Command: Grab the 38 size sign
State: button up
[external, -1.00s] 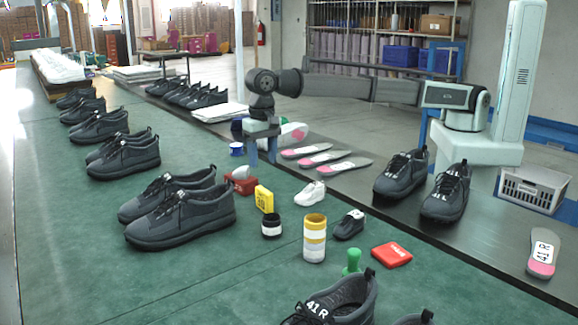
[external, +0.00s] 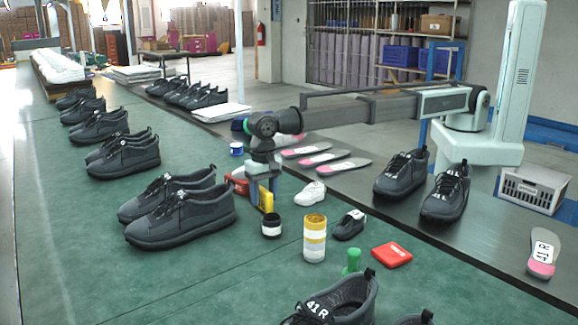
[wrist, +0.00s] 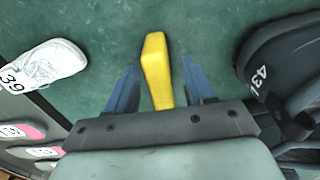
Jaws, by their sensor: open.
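The yellow size sign (external: 266,199) stands upright on the green mat, partly hidden by my gripper; its number is not readable now. In the wrist view the yellow sign (wrist: 157,66) is seen from above, between my two blue fingers, with a gap on each side. My gripper (external: 262,190) points down over the sign in the external view. The jaws (wrist: 158,84) are open, one finger on either side of the sign, not visibly touching it.
A red object (external: 238,182) is close behind the sign. A black-and-white jar (external: 271,226), a yellow-and-white cylinder (external: 314,239) and a small white shoe (external: 310,194) stand nearby. A dark shoe marked 43 (wrist: 262,65) is to the right in the wrist view.

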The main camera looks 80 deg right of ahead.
jog(key=shift+f, duration=0.45)
jog(key=shift+c, duration=0.3)
grip_shut()
